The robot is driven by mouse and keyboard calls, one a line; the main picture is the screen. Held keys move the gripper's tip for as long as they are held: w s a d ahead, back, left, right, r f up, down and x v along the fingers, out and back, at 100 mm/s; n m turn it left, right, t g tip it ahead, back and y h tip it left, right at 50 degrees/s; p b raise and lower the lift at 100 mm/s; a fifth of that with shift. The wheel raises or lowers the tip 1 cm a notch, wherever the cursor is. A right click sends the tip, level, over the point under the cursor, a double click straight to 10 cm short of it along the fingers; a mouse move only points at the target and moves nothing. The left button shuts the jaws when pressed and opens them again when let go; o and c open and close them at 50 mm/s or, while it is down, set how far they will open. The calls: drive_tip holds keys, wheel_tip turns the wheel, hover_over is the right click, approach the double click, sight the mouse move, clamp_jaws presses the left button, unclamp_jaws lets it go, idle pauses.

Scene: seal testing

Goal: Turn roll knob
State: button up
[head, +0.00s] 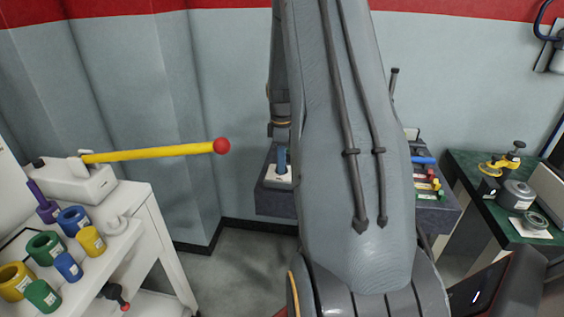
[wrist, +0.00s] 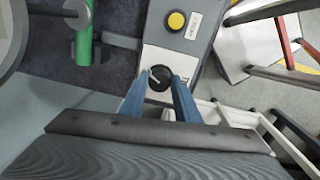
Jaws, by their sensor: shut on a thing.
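The roll knob (wrist: 158,84) is a round black knob with a pale pointer line, on a light grey panel (wrist: 185,58) in the wrist view. My gripper (wrist: 163,82) has two blue fingers, one on each side of the knob, and is shut on it. In the head view my gripper (head: 282,160) reaches down to a small white control box (head: 278,181) on a dark bench. The knob itself cannot be made out there. My arm covers the middle of the head view.
A yellow button (wrist: 176,20) sits on the same panel, beyond the knob. A white cart (head: 150,222) with a yellow lever (head: 150,154) stands at left. A green-topped bench (head: 470,170) stands at right.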

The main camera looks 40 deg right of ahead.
drive_tip(key=m, duration=0.4)
drive_tip(key=shift+m, duration=0.3)
drive_tip(key=m, duration=0.3)
drive_tip(key=shift+m+b, duration=0.3)
drive_tip(key=shift+m, duration=0.1)
drive_tip(key=m, duration=0.4)
drive_tip(key=shift+w+a+g+b, duration=0.1)
drive_tip(key=shift+g+b, duration=0.2)
drive_tip(key=m, duration=0.4)
drive_tip(key=shift+b, duration=0.3)
drive_tip(key=m, duration=0.4)
drive_tip(key=shift+w+m+b, duration=0.1)
drive_tip(key=shift+m+b, duration=0.2)
drive_tip(key=shift+b, duration=0.1)
drive_tip(key=m, duration=0.3)
drive_tip(key=shift+m+b, duration=0.3)
drive_tip(key=m, duration=0.3)
drive_tip(key=shift+m, duration=0.3)
drive_tip(key=shift+r+m+y+b, duration=0.1)
drive_tip(key=shift+m+y+b, duration=0.3)
drive_tip(key=shift+m, duration=1.3)
